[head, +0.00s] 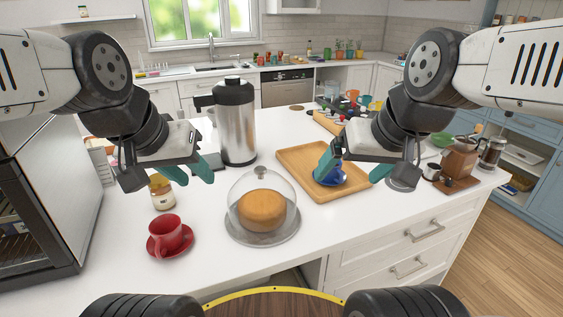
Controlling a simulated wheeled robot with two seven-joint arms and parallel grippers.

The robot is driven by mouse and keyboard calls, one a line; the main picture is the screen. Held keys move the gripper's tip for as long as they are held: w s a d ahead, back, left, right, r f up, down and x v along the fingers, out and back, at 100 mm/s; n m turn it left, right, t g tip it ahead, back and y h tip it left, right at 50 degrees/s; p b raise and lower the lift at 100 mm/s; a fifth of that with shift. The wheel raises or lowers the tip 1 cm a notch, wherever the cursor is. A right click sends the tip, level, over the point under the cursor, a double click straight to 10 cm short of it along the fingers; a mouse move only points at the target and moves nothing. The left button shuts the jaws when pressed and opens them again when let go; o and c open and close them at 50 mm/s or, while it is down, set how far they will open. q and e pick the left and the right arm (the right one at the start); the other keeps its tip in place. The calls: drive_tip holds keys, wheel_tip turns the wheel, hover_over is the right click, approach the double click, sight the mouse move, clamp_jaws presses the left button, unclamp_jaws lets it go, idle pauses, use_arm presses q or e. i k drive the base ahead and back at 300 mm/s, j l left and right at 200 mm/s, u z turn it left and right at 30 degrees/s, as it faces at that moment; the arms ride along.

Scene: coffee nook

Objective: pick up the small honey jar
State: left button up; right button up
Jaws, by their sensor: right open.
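The small honey jar (162,194), with a pale label and amber contents, stands upright on the white counter at the left in the head view. My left gripper (200,170) is above and just right of it, hiding part of its top; they do not appear to touch. How far apart its teal fingers are is unclear. My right gripper (353,168) is open, with teal fingers spread over the wooden tray (300,155). A blue cup (330,172) on the tray sits near its left finger.
A red cup (167,232) on a saucer stands in front of the jar. A steel flask (236,125) stands behind, right of the jar. A glass dome (261,205) covers a cake at centre. A coffee grinder (459,158) stands far right. Counter between jar and dome is clear.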

sight(162, 195)
drive_tip(key=j+u, duration=0.15)
drive_tip(key=u, duration=0.25)
drive_tip(key=j+u, duration=0.15)
drive_tip(key=u, duration=0.2)
drive_tip(key=j+u, duration=0.15)
drive_tip(key=u, duration=0.25)
drive_tip(key=j+u, duration=0.15)
drive_tip(key=u, duration=0.25)
